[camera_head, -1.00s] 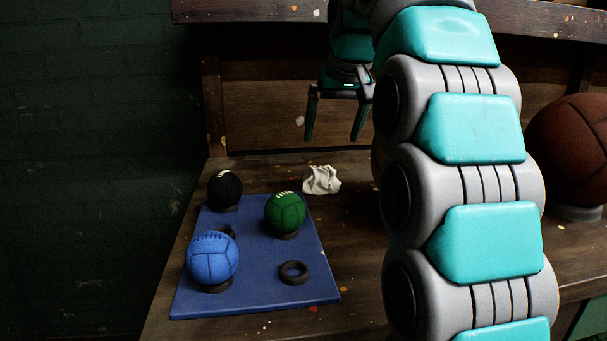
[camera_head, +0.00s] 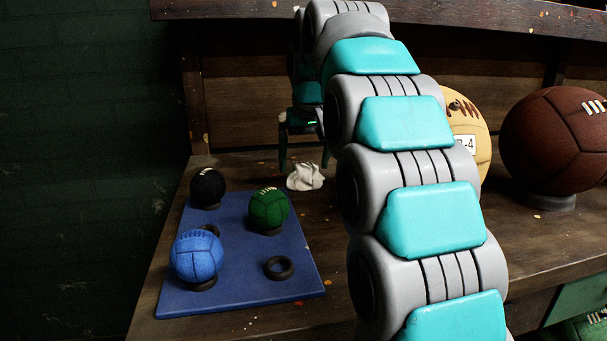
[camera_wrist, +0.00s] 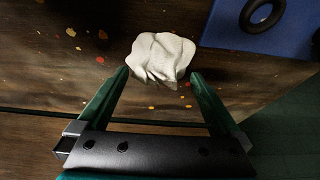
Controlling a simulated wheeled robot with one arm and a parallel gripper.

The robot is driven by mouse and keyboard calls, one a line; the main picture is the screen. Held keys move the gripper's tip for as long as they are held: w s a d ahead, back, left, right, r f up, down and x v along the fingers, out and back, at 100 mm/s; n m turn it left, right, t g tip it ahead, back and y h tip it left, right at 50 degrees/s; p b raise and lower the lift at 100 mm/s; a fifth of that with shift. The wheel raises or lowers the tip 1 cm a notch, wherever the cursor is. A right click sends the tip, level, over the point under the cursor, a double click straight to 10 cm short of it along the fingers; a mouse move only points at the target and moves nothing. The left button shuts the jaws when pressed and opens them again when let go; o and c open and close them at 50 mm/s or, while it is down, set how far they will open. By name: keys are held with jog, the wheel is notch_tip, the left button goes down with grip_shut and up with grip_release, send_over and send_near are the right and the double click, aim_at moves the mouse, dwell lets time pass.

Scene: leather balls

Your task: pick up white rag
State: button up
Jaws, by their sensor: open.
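The white rag (camera_head: 305,177) is a small crumpled heap on the wooden bench, just behind the blue mat. In the wrist view the rag (camera_wrist: 160,58) lies beyond the fingertips, roughly centred between them. My gripper (camera_head: 304,166) is open and empty above the bench, its fingers pointing down by the rag. In the wrist view my gripper (camera_wrist: 160,76) has its two green fingers spread to either side of the rag's near edge. I cannot tell the exact height left between fingertips and bench. My arm hides part of the bench to the right.
The blue mat (camera_head: 235,285) carries a black ball (camera_head: 207,187), a green ball (camera_head: 269,208), a blue ball (camera_head: 196,256) and an empty dark ring (camera_head: 279,267). A yellow ball (camera_head: 468,125) and a large brown ball (camera_head: 555,135) stand right of my arm. A shelf board (camera_head: 480,35) runs above.

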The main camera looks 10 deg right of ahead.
jog(key=shift+w+f, duration=0.25)
jog(key=shift+f, duration=0.4)
jog(key=shift+c, duration=0.2)
jog(key=c, duration=1.3)
jog(key=shift+r, duration=0.2)
